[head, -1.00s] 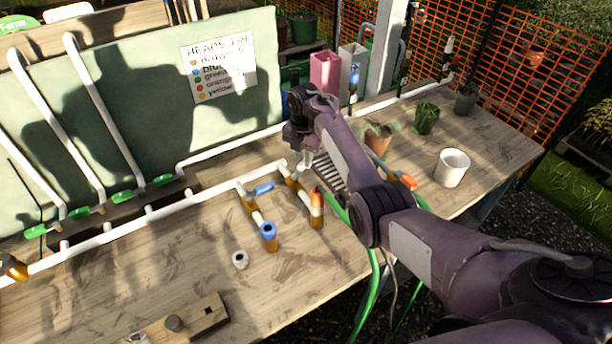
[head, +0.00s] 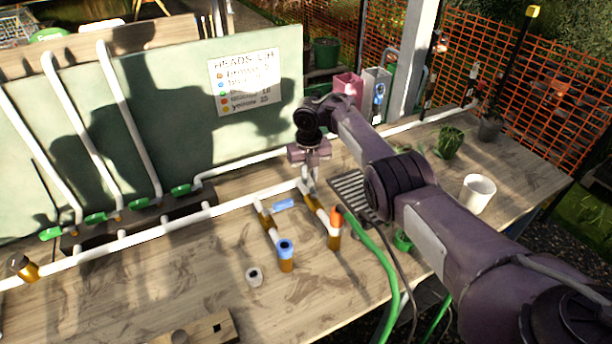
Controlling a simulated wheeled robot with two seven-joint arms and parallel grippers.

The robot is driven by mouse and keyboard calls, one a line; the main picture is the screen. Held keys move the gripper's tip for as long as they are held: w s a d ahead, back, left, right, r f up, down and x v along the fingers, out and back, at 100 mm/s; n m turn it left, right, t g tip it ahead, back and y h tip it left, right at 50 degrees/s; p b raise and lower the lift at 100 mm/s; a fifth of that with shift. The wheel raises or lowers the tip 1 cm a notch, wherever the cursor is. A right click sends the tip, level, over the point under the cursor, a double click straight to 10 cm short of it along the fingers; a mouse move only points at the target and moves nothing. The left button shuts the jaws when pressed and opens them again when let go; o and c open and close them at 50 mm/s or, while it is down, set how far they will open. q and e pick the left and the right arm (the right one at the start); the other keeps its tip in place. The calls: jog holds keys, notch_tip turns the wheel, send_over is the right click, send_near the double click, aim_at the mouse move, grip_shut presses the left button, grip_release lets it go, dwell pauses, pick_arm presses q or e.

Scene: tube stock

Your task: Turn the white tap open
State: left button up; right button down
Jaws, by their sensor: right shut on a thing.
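A white pipe runs along the bench to a brass fitting at its right end, where two brass-and-white branches come off. My right gripper (head: 311,190) points down at this end, its fingers shut on a small pale part there, which I take to be the white tap (head: 306,186). The fingers hide most of it, so its handle angle cannot be told. A blue tap handle (head: 284,204) lies beside it on the left branch. The branches end in a blue-topped outlet (head: 286,251) and an orange-topped outlet (head: 335,222). My left gripper is not in view.
A green hose (head: 383,262) runs off the bench's front edge. A loose white ring (head: 254,277) lies on the bench (head: 180,285). A white pot (head: 477,194) stands right, beyond my right arm. A green board (head: 165,110) stands behind.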

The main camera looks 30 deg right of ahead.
jog(key=shift+a+n+b, duration=0.5)
jog(key=shift+n, duration=0.5)
jog(key=c, duration=1.4)
grip_release()
jog(key=shift+o, duration=0.2)
notch_tip(320, 180, up, 8)
jog(key=shift+f, duration=0.15)
